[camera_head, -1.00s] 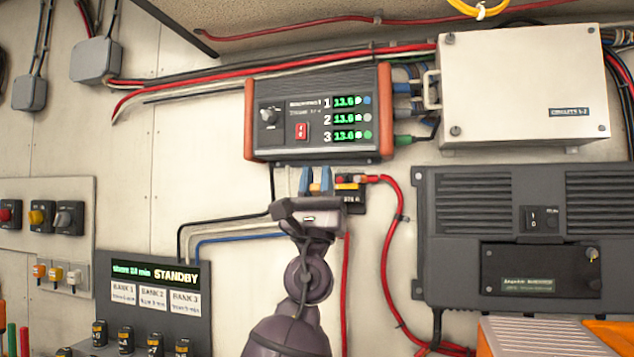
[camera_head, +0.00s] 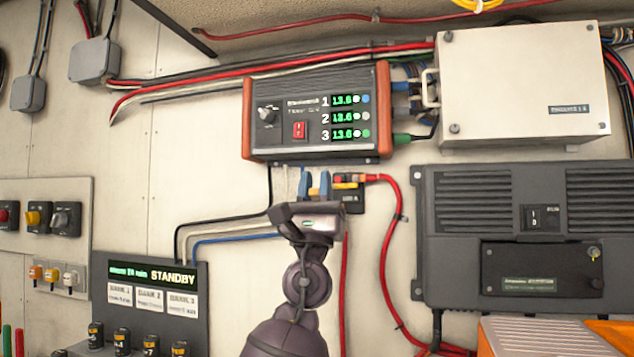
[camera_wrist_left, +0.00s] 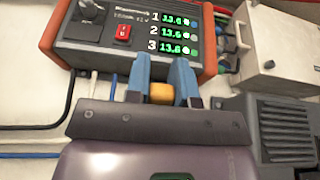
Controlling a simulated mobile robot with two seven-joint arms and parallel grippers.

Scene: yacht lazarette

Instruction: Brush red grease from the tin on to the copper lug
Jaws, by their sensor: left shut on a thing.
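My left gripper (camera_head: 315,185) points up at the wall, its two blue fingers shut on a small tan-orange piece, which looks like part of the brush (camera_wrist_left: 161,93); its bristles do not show. The gripper is just below the orange-sided display box and just left of a small black terminal block (camera_head: 350,200). Yellow and orange pieces sit at the top of that block, where a red cable ends. The copper lug may be there, but I cannot make it out clearly. I see no grease tin. My right gripper is not in view.
The display box (camera_head: 317,160) is close above the fingers. A red cable (camera_head: 384,270) hangs right of the gripper. A large black unit (camera_head: 455,235) and a pale metal box (camera_head: 520,85) stand out at right. A standby panel (camera_head: 150,250) is at lower left.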

